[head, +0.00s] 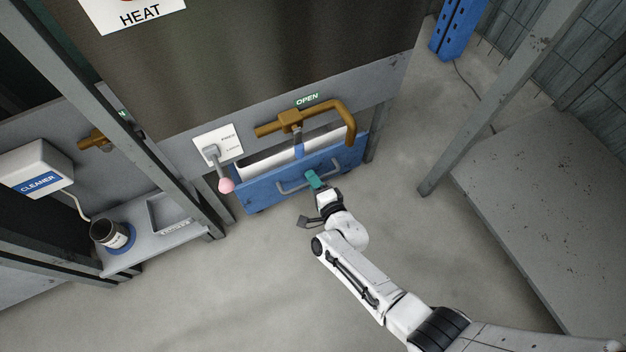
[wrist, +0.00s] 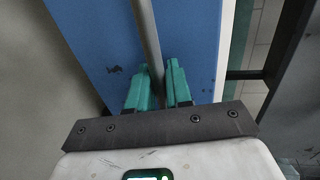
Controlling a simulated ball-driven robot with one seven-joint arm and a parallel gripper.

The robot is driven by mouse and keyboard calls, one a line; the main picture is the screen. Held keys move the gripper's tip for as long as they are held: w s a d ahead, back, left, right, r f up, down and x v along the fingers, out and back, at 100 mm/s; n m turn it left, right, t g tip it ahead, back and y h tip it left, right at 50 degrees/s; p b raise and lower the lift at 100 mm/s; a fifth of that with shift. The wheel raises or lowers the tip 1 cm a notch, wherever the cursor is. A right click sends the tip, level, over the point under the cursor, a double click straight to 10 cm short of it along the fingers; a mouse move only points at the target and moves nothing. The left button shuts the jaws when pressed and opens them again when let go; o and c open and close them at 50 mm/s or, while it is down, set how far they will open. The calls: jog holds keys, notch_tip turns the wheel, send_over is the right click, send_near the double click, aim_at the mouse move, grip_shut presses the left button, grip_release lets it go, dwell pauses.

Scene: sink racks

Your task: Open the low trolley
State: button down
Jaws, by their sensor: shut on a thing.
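The low trolley (head: 262,191) is a blue box on the floor under the grey cabinet, with a grey bar handle (head: 291,188) on its front. Part of its pale inside shows behind the front panel. My gripper (head: 313,180) has teal fingers and is at the right part of the handle. In the wrist view the grey handle bar (wrist: 147,40) runs down between the two teal fingers (wrist: 158,88), against the blue front panel (wrist: 95,40). The fingers are shut on the bar.
A metal post (head: 475,130) and grey platform (head: 545,200) stand at right. A shelf with a dark cup (head: 108,233) is at left. The floor in front is clear.

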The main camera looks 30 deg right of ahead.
jog(key=f+v, duration=0.2)
jog(key=v, duration=0.8)
jog(key=s+f+p+v, duration=0.1)
jog(key=f+v, duration=0.1)
jog(key=v, duration=0.8)
jog(key=shift+s, duration=0.3)
jog(key=shift+f, duration=0.15)
jog(key=c, duration=1.2)
grip_release()
